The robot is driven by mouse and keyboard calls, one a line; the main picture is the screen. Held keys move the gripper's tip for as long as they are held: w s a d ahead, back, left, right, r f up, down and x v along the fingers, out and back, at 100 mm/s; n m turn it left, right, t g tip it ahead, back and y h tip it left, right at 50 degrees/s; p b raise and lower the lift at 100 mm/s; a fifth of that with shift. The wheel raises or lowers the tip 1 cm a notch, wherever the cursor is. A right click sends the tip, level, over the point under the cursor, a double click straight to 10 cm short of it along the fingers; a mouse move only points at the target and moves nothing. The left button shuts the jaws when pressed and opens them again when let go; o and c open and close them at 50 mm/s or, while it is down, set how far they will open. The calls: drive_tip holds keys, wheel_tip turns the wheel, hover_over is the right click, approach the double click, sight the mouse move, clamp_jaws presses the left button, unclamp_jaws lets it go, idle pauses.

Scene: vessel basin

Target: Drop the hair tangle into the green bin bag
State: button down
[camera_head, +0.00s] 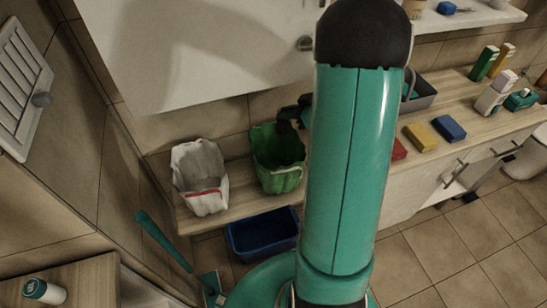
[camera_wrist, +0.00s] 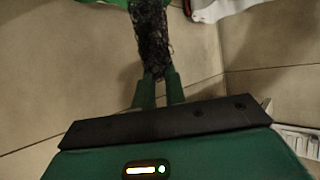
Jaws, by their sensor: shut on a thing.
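The hair tangle (camera_wrist: 152,38) is a dark, stringy clump in the wrist view. My gripper (camera_wrist: 160,82) is shut on its near end, and the clump stretches away from the green fingertips. The green bin bag (camera_head: 278,172) stands open on the wooden shelf in the head view, left of my arm. A dark part of my arm's end shows at the bag's upper rim, partly hidden by my teal arm link. A piece of the green bag shows at the top of the wrist view (camera_wrist: 100,2), beside the tangle's far end.
A white bag with a red band (camera_head: 203,190) stands left of the green bag. A dark blue tub (camera_head: 262,236) is below the shelf. A white cabinet (camera_head: 200,50) overhangs the bags. Yellow (camera_head: 421,137) and blue (camera_head: 449,128) sponges lie on the counter at right.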

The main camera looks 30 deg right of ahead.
drive_tip(key=shift+w+f, duration=0.3)
drive_tip(key=shift+f, duration=0.1)
drive_tip(key=shift+s+f, duration=0.2)
drive_tip(key=shift+f, duration=2.5)
drive_tip(key=c, duration=1.4)
unclamp_jaws()
drive_tip(key=shift+o, duration=0.2)
drive_tip(key=v, duration=1.4)
